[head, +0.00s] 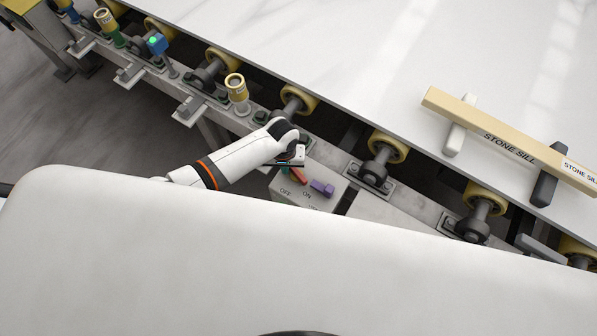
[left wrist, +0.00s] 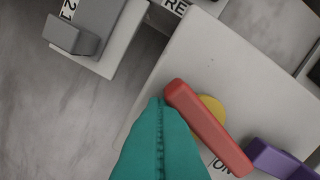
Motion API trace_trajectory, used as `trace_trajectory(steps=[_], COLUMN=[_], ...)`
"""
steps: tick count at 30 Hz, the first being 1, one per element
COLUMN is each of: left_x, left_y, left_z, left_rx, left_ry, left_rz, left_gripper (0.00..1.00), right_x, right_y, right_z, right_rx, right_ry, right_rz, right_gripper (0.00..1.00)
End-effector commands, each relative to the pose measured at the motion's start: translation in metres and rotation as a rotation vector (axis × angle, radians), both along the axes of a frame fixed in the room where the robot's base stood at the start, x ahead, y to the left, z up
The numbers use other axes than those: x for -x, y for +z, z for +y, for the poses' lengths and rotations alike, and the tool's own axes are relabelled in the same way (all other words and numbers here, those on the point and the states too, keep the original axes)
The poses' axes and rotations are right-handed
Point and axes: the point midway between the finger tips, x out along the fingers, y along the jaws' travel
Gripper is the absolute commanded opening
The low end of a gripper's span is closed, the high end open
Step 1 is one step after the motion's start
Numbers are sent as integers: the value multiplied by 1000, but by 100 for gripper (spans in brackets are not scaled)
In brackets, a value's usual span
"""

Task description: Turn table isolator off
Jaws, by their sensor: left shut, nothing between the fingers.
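The isolator is a light grey box (head: 330,202) with OFF and ON printed on it, below the slab table's edge in the head view. Its red lever (head: 299,175) also shows in the left wrist view (left wrist: 208,127), slanting over a yellow disc (left wrist: 214,106) with its lower end by the ON label. A purple piece (head: 322,188) sits to its right. My left gripper (head: 286,169) is shut and empty; its teal fingers (left wrist: 160,105) are beside the lever's upper left end. I cannot tell whether they touch it. My right gripper is not in view.
The white stone slab (head: 400,60) fills the back, carrying a STONE SILL piece (head: 490,135). Yellow rollers (head: 388,146) and a metal rail (head: 335,160) run along its edge. A grey block on a plate (left wrist: 73,36) lies left of the box in the left wrist view.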

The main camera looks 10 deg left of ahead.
Motion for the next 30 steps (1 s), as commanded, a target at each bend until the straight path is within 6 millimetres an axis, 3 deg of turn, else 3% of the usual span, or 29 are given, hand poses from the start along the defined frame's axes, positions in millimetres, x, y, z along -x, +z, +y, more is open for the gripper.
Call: trace_trajectory(steps=[30], left_x=[-17], left_y=[0], left_z=[-7], left_rx=[0], left_ry=[0], left_rz=[0], left_gripper=[0], right_x=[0], right_y=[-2], right_z=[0], right_rx=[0], right_ry=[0], right_rz=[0], right_gripper=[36])
